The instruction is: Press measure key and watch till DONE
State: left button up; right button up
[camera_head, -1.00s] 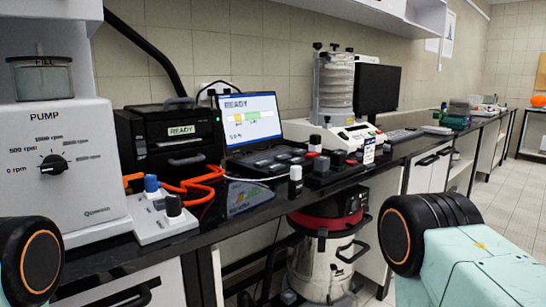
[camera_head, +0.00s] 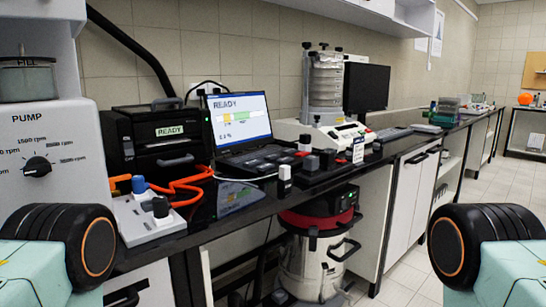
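The laptop (camera_head: 236,118) stands open on the black bench; its screen reads READY above a coloured bar, with a small percent figure below. A black box-shaped instrument (camera_head: 150,140) left of it also shows READY on a small green display. Dark keys or blocks (camera_head: 262,160) lie before the screen; I cannot read a label that marks the measure key. The sieve shaker (camera_head: 326,85) stands behind with its stacked sieves. Only dark round joints and mint links of my two arms show at the lower left and right. Neither gripper is in view.
A pump (camera_head: 70,145) with a dial stands at the left. A white control box (camera_head: 150,215) with blue and black knobs sits on the front edge, orange tubing behind it. A red-topped steel vacuum (camera_head: 315,245) stands under the bench. The floor (camera_head: 405,285) at right is clear.

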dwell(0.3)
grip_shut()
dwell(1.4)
